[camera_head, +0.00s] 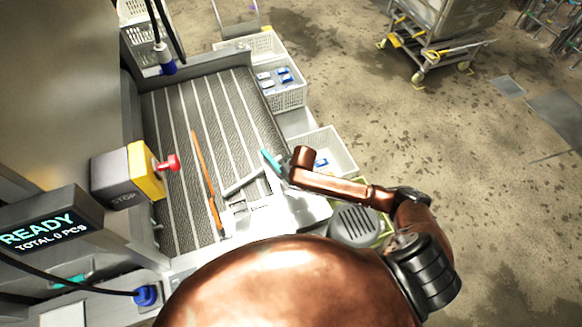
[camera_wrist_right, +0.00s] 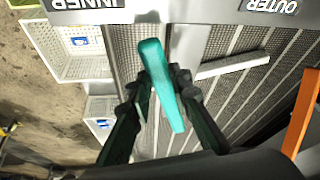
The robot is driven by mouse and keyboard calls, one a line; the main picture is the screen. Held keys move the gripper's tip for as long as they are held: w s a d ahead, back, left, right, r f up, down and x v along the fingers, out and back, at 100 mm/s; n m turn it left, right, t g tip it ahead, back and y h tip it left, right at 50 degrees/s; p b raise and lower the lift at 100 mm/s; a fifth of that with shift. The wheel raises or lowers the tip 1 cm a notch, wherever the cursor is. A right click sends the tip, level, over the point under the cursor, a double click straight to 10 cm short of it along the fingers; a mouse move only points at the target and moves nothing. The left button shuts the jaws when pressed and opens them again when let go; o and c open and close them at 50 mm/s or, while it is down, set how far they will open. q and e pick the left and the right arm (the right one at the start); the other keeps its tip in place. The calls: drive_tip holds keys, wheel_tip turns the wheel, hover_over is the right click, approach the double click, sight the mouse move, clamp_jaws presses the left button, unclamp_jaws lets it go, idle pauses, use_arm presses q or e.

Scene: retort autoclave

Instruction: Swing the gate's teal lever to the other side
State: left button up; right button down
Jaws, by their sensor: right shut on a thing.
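The teal lever (camera_wrist_right: 160,84) stands between the fingers of my right gripper (camera_wrist_right: 158,88) in the right wrist view. The fingers are shut on it, one on each side. The lever's upper end lies between the INNER label (camera_wrist_right: 85,4) and the OUTER label (camera_wrist_right: 272,6), nearer INNER. In the head view the lever (camera_head: 271,161) shows as a short teal piece beside my copper right wrist, which hides most of the gripper. A grey gate bar (camera_wrist_right: 233,65) lies to the right of the lever over the belt. My left gripper is not in view.
The ribbed belt (camera_head: 180,121) carries an orange bar (camera_head: 203,170). A yellow stop box with a red button (camera_head: 168,163) stands at its left. White crates (camera_head: 288,97) with blue-and-white packs line its right side. Open floor lies farther right, with a wheeled cart (camera_head: 435,40).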

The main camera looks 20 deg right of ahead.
drive_tip(key=a+m+p, duration=0.2)
drive_tip(key=a, duration=0.1)
drive_tip(key=a+h+p, duration=0.1)
drive_tip(key=shift+s+a+r+m, duration=0.2)
drive_tip(key=shift+s+m, duration=0.1)
drive_tip(key=shift+m, duration=0.1)
drive_tip(key=w+a+m+h+p, duration=0.1)
drive_tip(key=a+m+h+p, duration=0.1)
drive_tip(key=a+m, duration=0.3)
drive_tip(key=shift+w+a+f, duration=0.2)
drive_tip(key=shift+w+a, duration=0.2)
drive_tip(key=shift+a, duration=0.3)
drive_tip(key=c, duration=1.8)
unclamp_jaws()
drive_tip(key=shift+o, duration=0.2)
drive_tip(key=shift+r, duration=0.1)
drive_tip(key=v, duration=1.1)
drive_tip(key=shift+r, duration=0.4)
